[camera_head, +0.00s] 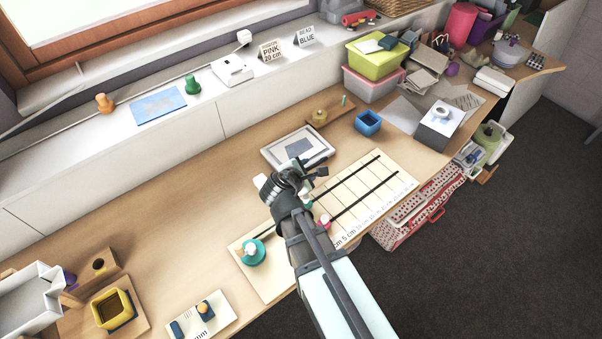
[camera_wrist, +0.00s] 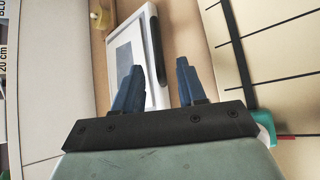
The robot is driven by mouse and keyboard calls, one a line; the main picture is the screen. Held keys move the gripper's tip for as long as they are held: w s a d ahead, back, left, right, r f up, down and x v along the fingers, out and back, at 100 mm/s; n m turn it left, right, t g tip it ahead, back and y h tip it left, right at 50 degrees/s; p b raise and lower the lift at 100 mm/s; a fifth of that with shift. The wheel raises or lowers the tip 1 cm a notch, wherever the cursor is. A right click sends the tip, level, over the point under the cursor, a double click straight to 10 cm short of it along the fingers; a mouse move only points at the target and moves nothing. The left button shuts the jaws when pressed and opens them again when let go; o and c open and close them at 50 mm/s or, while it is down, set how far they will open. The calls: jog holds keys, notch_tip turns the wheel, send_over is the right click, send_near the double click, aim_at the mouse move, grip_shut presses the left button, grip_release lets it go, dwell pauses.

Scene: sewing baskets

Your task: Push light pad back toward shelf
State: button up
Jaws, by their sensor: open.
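The light pad (camera_head: 274,156), a flat white frame with a grey piece in its middle, lies on the wooden table in front of the white shelf (camera_head: 100,160). A strip of bare wood shows between pad and shelf. In the wrist view the pad (camera_wrist: 122,62) has a dark bar along its right edge. My gripper (camera_head: 320,170) is at the pad's near right side, its fingers open and empty. In the wrist view my gripper (camera_wrist: 160,70) has its left finger overlapping the pad; the right finger is over bare wood. I cannot tell whether they touch the pad.
A ruled board (camera_head: 385,185) lies right of the pad. A brass-coloured knob (camera_head: 319,115) on a wooden block and a blue box (camera_head: 368,123) stand behind it. A teal round object (camera_head: 253,254) sits at the front. The table left of the pad is clear.

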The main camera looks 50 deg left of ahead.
aim_at(310, 168)
jog(key=shift+x, duration=1.85)
grip_shut()
